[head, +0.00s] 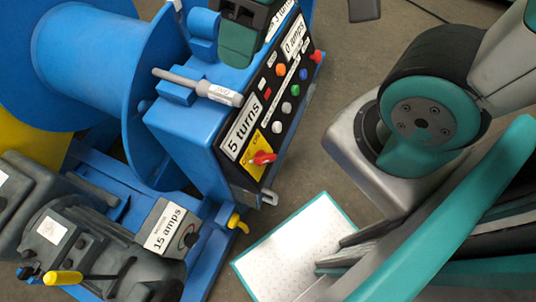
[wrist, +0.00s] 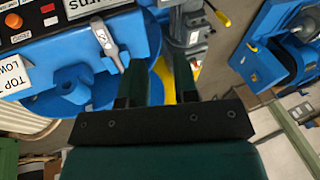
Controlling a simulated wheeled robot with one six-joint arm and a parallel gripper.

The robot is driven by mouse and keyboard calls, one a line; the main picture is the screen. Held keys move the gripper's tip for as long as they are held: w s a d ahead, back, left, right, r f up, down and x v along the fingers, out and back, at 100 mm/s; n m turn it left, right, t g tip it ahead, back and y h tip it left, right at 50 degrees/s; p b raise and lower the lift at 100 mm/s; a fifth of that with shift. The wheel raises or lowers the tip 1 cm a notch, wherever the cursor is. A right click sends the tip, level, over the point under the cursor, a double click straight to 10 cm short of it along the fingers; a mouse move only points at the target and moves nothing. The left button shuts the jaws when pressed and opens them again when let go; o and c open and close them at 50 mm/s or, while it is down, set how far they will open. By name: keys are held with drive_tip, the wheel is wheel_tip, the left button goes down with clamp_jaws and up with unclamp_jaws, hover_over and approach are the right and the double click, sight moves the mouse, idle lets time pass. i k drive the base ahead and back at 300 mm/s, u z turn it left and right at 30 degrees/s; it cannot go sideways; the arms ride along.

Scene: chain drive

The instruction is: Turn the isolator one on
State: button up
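A red rotary switch (head: 263,158) sits on a yellow plate (head: 250,165) at the lower end of the black control panel, below the "5 turns" label. It looks like the isolator; the plate's lettering is too small to read. My gripper (head: 238,55), dark green and black, shows at the top of the head view, over the blue machine and apart from the switch. In the wrist view my gripper (wrist: 161,65) has its two fingers apart with nothing held between them. I cannot make out the red switch in the wrist view.
A grey lever (head: 200,86) sticks out beside the panel, close to my gripper; it also shows in the wrist view (wrist: 105,42). Several coloured buttons line the panel. A "15 amps" box (head: 168,229) with a black knob and a yellow handle (head: 237,222) stand lower down.

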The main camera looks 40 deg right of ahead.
sight(260, 159)
drive_tip(key=z, duration=0.55)
drive_tip(key=k, duration=0.85)
drive_tip(key=z, duration=0.7)
